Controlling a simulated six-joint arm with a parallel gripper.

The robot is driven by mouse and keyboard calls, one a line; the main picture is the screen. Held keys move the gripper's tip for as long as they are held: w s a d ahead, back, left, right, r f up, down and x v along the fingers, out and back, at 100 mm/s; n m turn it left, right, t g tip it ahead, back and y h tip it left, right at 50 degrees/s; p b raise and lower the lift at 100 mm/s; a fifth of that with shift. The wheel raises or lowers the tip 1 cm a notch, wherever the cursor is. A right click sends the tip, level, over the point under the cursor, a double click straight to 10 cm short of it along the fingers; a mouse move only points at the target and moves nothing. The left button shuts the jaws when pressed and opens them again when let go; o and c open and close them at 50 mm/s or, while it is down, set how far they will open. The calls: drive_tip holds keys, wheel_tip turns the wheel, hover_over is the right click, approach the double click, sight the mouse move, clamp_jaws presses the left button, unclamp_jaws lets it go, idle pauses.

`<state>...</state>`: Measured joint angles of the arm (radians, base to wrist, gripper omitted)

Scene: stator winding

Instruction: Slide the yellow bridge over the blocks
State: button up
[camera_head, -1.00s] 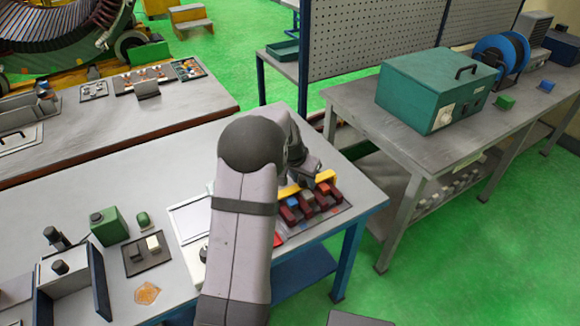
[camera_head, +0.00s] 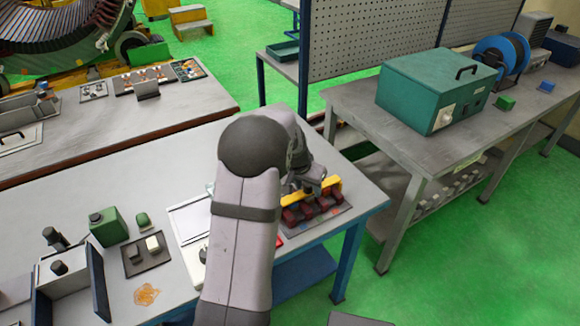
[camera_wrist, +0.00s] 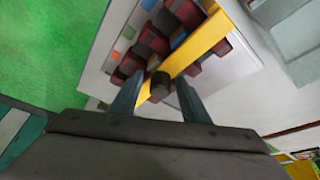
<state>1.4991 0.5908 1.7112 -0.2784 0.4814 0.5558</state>
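The yellow bridge (camera_head: 330,186) lies across the row of dark red blocks (camera_head: 327,205) on the work table. In the wrist view the yellow bridge (camera_wrist: 205,40) runs diagonally, with blocks (camera_wrist: 150,42) showing on both sides of it. A dark round knob (camera_wrist: 160,85) sits on the bridge. My gripper (camera_head: 312,188) is low over the bridge. In the wrist view my gripper's fingers (camera_wrist: 158,88) stand apart on either side of the knob, with narrow visible gaps. My arm hides the left end of the bridge and part of the block tray in the head view.
The blocks stand on a grey tray (camera_head: 335,219) near the table's right edge. A white sheet or panel (camera_head: 190,218) lies left of my arm. A green box (camera_head: 108,226) and small dark fixtures stand farther left. The table behind the tray is clear.

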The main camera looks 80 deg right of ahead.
drive_tip(key=shift+d+r+p, duration=0.1)
drive_tip(key=shift+r+p, duration=1.95)
drive_tip(key=shift+r, duration=1.1)
drive_tip(key=w+a+n, duration=0.1)
drive_tip(key=w+a, duration=0.1)
drive_tip(key=w, duration=0.2)
drive_tip(key=w+a+n, duration=0.1)
drive_tip(key=w+a, duration=0.2)
drive_tip(key=w, duration=0.2)
drive_tip(key=w+a+n+t, duration=0.1)
drive_tip(key=w+a+n, duration=0.1)
drive_tip(key=w, duration=0.3)
drive_tip(key=shift+w+a+r+y, duration=0.25)
drive_tip(key=shift+a+r+y, duration=0.15)
drive_tip(key=shift+a, duration=0.15)
drive_tip(key=w+a+n+t+y, duration=0.1)
drive_tip(key=w+a+n, duration=0.5)
drive_tip(key=a, duration=0.9)
drive_tip(key=w+a+n+y, duration=0.1)
drive_tip(key=w+a+n, duration=0.45)
drive_tip(key=a, duration=0.85)
drive_tip(key=s+a+n, duration=0.2)
drive_tip(key=a, duration=0.6)
drive_tip(key=s+a+n+y, duration=0.1)
drive_tip(key=s+a+n, duration=0.1)
drive_tip(key=a, duration=0.6)
drive_tip(key=shift+s+a+f+n+g+y, duration=0.3)
drive_tip(key=shift+s+n+g, duration=0.1)
drive_tip(key=shift+n, duration=0.35)
drive_tip(key=shift+w, duration=0.1)
